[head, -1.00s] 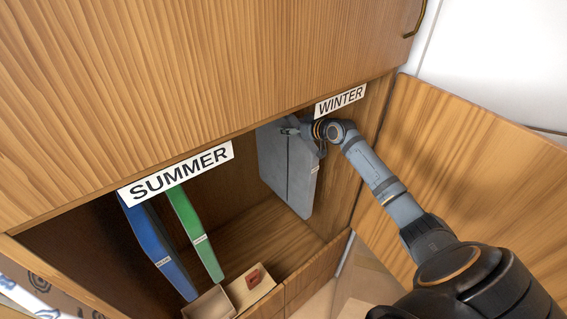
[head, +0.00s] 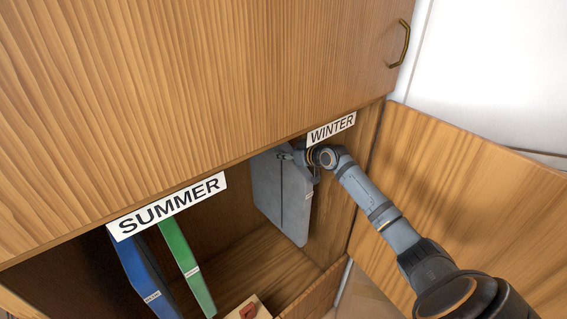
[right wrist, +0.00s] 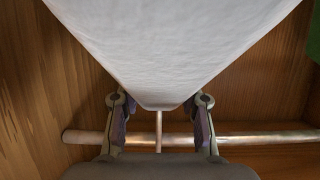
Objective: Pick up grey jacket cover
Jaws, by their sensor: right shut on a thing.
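The grey jacket cover (head: 284,196) hangs upright inside the wardrobe, under the WINTER label. My right gripper (head: 289,156) is at its upper part, partly hidden by the cabinet's upper edge and the cover. In the right wrist view the cover (right wrist: 170,45) fills the upper middle and narrows down between the two fingers of my right gripper (right wrist: 160,116), which is shut on it. A thin hook stem (right wrist: 158,130) runs from the cover's narrow end toward the rail. I cannot tell whether the hook rests on the rail. My left gripper is not in view.
The hanging rail (right wrist: 260,138) crosses behind the fingers. A blue cover (head: 146,275) and a green cover (head: 187,264) hang under the SUMMER label (head: 168,205). The WINTER label (head: 331,130) is above my wrist. An open door (head: 470,200) stands at right. A small box sits below.

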